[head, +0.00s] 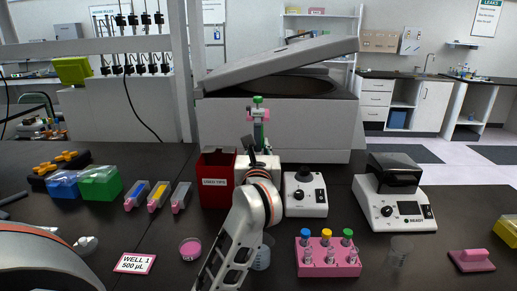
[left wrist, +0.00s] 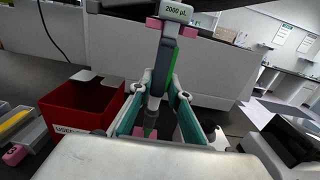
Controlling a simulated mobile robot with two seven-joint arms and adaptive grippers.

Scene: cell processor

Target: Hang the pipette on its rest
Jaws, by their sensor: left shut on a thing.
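The pipette (head: 259,111) has a green top and pink parts and stands nearly upright in front of the large grey machine. My left gripper (head: 262,143) is shut on the pipette. In the left wrist view the pipette (left wrist: 160,72) stands between the two teal fingers of my left gripper (left wrist: 155,108), with a "2000 µL" label at its top. Its lower end is partly hidden by my gripper. I cannot pick out its rest with certainty. My right gripper is not in view.
A red used-tips bin (head: 217,190) stands just left of my left gripper. A white mixer (head: 305,194) is to its right, with a pink tube rack (head: 327,270) in front. The large grey machine (head: 290,130) has its lid raised behind. A white device (head: 393,205) is farther right.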

